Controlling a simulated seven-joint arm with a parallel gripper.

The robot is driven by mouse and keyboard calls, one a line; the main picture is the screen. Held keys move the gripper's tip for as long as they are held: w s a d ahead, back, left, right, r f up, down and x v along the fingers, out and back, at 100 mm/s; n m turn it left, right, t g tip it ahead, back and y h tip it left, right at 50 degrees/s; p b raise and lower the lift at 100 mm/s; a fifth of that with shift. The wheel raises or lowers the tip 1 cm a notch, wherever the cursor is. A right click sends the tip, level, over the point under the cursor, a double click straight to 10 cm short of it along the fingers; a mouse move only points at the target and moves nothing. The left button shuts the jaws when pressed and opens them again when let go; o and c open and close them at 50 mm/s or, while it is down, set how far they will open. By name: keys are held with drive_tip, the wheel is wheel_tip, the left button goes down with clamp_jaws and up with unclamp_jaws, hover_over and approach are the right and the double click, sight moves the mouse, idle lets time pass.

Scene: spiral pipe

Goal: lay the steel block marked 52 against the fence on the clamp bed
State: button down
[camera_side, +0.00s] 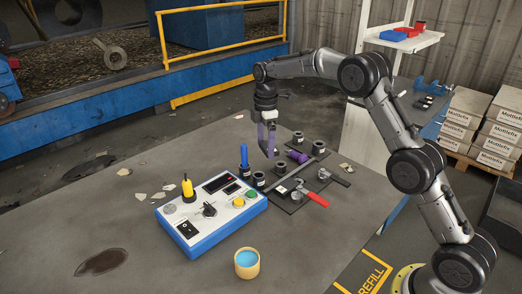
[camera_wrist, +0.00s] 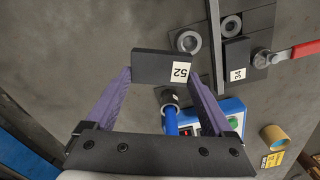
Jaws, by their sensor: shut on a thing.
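A dark block with a white label reading 52 (camera_wrist: 150,66) is held between the purple fingertips of my gripper (camera_wrist: 162,76) in the wrist view. In the side view my gripper (camera_side: 268,148) points down above the table, just left of the dark clamp bed (camera_side: 293,205); the block is hard to make out there. The bed also shows at the upper right of the wrist view (camera_wrist: 262,18).
A red-handled clamp (camera_side: 317,198) is on the bed's front side. Several black ring holders (camera_side: 298,138) stand around the bed, one with a blue rod (camera_side: 244,156). A blue-and-white control box (camera_side: 212,212) and a yellow cup (camera_side: 247,264) stand nearby. The left table is mostly clear.

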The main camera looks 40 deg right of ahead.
drive_tip(key=s+a+r, duration=0.1)
drive_tip(key=s+r, duration=0.6)
drive_tip(key=s, duration=0.4)
drive_tip(key=s+d+m, duration=0.4)
drive_tip(key=s+m, duration=0.9)
hover_over(307, 172)
drive_tip(key=s, duration=0.1)
drive_tip(key=shift+m, duration=0.3)
wheel_tip(307, 172, down, 8)
drive_tip(key=shift+a+r, duration=0.1)
drive_tip(key=shift+r, duration=0.05)
drive_tip(key=shift+w+f, duration=0.45)
drive_tip(key=shift+f, duration=0.15)
drive_tip(key=shift+w+f, duration=0.1)
drive_tip(key=shift+f, duration=1.55)
drive_tip(key=shift+f, duration=0.15)
